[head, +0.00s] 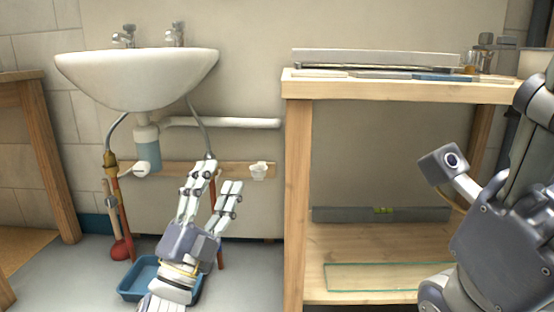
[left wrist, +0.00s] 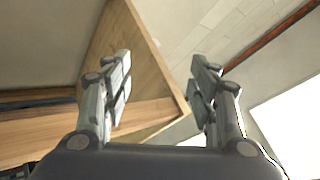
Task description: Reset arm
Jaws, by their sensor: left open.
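My left gripper (head: 216,184) is in front of the wall under the sink in the head view, fingers pointing up. Its two fingers are spread apart with nothing between them. In the left wrist view the same gripper (left wrist: 160,90) is open and empty, with a wooden edge of furniture behind it. My right arm (head: 500,240) shows at the right edge of the head view, in front of the workbench. Its gripper fingers do not show.
A white sink (head: 138,78) hangs on the wall at left. A blue tray (head: 136,281) is on the floor behind my left gripper, beside a red plunger (head: 122,249). A wooden workbench (head: 297,190) stands at right, with a glass pane (head: 375,277) on its lower shelf.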

